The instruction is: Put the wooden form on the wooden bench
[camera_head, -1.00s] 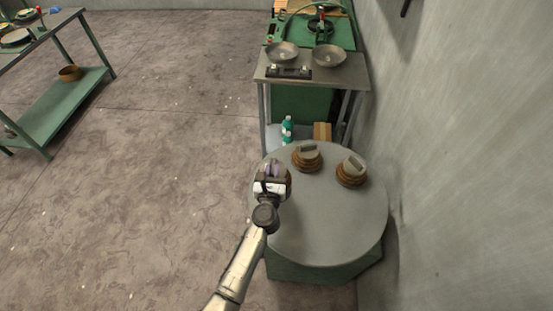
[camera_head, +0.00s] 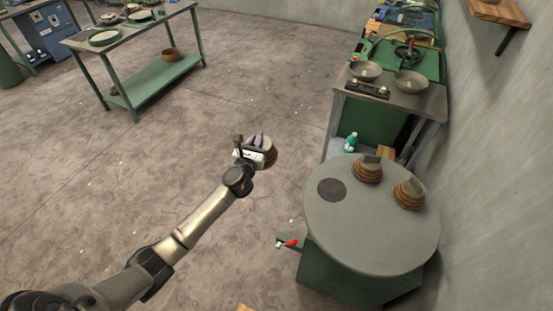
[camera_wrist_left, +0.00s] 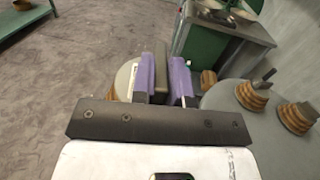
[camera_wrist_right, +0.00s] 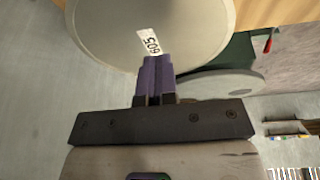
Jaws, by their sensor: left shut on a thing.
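My left gripper (camera_head: 257,142) is shut on a round wooden form (camera_head: 270,152), holding it above the floor, left of the round grey table. In the left wrist view its purple fingers (camera_wrist_left: 165,80) clamp a grey grip, and the form (camera_wrist_left: 124,82) is partly hidden behind them. Two similar forms with stepped brown bases, one (camera_head: 367,171) and another (camera_head: 409,193), stand on the round table. A pale wooden edge (camera_head: 243,307) barely shows at the bottom of the head view; I cannot tell if it is the wooden bench. My right gripper (camera_wrist_right: 155,65) looks shut, its tips over a large grey disc.
The round table (camera_head: 350,230) has a bare dark circle on its left. A green bench with metal bowls (camera_head: 365,70) stands behind it. The grey disc (camera_wrist_right: 150,22) carries a "605" label. A green rack (camera_head: 165,75) stands far left. Open floor surrounds my left arm.

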